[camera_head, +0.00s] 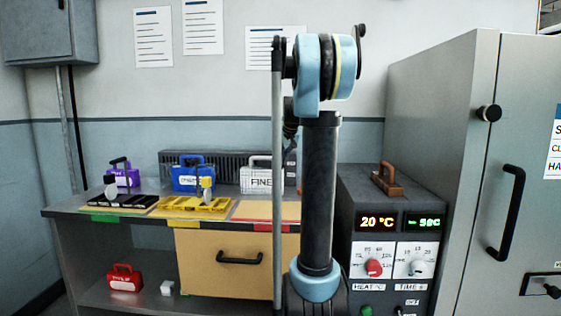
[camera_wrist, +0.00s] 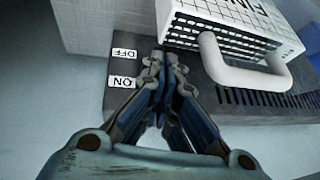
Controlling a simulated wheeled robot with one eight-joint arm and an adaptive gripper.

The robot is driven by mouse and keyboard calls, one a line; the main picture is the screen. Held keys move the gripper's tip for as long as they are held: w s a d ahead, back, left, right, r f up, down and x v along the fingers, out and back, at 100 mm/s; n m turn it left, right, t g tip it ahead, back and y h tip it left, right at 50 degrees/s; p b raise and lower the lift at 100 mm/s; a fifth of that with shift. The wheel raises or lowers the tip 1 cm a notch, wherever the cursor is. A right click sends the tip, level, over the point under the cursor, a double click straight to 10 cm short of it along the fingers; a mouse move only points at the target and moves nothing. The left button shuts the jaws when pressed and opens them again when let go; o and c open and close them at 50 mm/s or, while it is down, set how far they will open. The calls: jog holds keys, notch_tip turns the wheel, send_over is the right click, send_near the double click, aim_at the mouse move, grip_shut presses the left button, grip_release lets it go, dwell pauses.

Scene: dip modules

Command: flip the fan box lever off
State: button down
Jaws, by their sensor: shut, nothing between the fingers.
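The fan box (camera_head: 222,156) is a dark grey slotted box at the back of the bench in the head view.
The white FINE module (camera_wrist: 225,40) with its white handle (camera_wrist: 245,72) is close to the right of my fingers; it also shows in the head view (camera_head: 262,180). Blue (camera_head: 192,179) and purple (camera_head: 122,178) modules stand further left. A control unit (camera_head: 388,215) stands right.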

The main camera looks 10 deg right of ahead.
jog(key=shift+r, duration=0.2)
jog(key=shift+r, duration=0.65)
jog(key=w+v, duration=0.1)
jog(key=v, duration=1.2)
jog(key=a+m+g+h, duration=0.2)
jog(key=a+m+h, duration=0.25)
jog(key=m, duration=1.45)
jog(key=shift+y, duration=0.25)
jog(key=x, duration=1.4)
jog(key=shift+w+a+r, duration=0.1)
jog(key=shift+w+a, duration=0.15)
jog(key=shift+a, duration=0.05)
jog(key=shift+s+a+f, duration=0.15)
jog(key=shift+s+f, duration=0.3)
jog(key=shift+f, duration=0.1)
jog(key=shift+r, duration=0.2)
